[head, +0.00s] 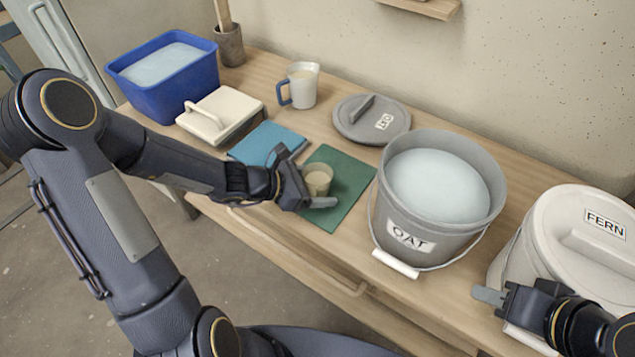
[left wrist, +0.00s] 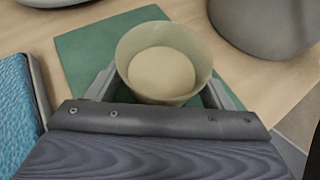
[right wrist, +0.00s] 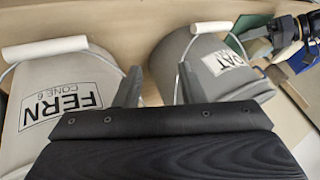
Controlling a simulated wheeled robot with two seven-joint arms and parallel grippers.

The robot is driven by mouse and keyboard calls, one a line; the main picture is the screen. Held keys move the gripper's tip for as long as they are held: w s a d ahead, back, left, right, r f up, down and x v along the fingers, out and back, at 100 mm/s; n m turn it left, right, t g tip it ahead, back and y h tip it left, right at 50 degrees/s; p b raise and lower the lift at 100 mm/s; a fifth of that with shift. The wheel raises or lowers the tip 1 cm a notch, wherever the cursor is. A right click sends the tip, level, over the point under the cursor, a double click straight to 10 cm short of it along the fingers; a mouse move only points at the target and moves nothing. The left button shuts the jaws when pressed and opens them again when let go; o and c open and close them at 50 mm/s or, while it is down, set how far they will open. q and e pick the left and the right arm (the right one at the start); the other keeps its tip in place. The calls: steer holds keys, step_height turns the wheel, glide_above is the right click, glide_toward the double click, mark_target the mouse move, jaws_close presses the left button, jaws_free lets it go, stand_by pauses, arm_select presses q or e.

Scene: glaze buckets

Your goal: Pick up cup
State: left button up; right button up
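The cup (head: 318,180) is a small beige cup with pale tan contents. It stands upright on a dark green mat (head: 345,206). My left gripper (head: 306,181) is open around it, one finger on each side. In the left wrist view the cup (left wrist: 163,62) sits between the fingertips, its rim covering part of them. I cannot tell whether either finger touches it. My right gripper (head: 490,297) is open and empty in front of the FERN bucket (head: 515,257). In the right wrist view a gap shows between its fingers (right wrist: 158,88).
The grey OAT bucket (head: 392,216) stands right of the mat. The table's front edge is close.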

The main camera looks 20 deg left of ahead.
mark_target(311, 175)
arm_select(q)
steer(key=c, duration=0.9)
steer(key=shift+c, duration=0.3)
steer(key=shift+r, duration=0.1)
steer(key=shift+r+p, duration=0.3)
steer(key=shift+r, duration=0.2)
step_height(311, 175, up, 2)
steer(key=shift+r+p, duration=0.25)
steer(key=shift+p, duration=0.35)
steer(key=s+a+r+p, duration=0.1)
steer(key=s+r, duration=0.2)
steer(key=s, duration=0.1)
steer(key=s+a+r+p, duration=0.1)
steer(key=s+r+p, duration=0.1)
steer(key=s, duration=0.3)
steer(key=s+a+r+p, duration=0.1)
steer(key=s+r, duration=0.3)
steer(key=shift+s+a+r+p, duration=0.2)
steer(key=shift+s+a+p, duration=0.05)
steer(key=shift+a+p, duration=0.15)
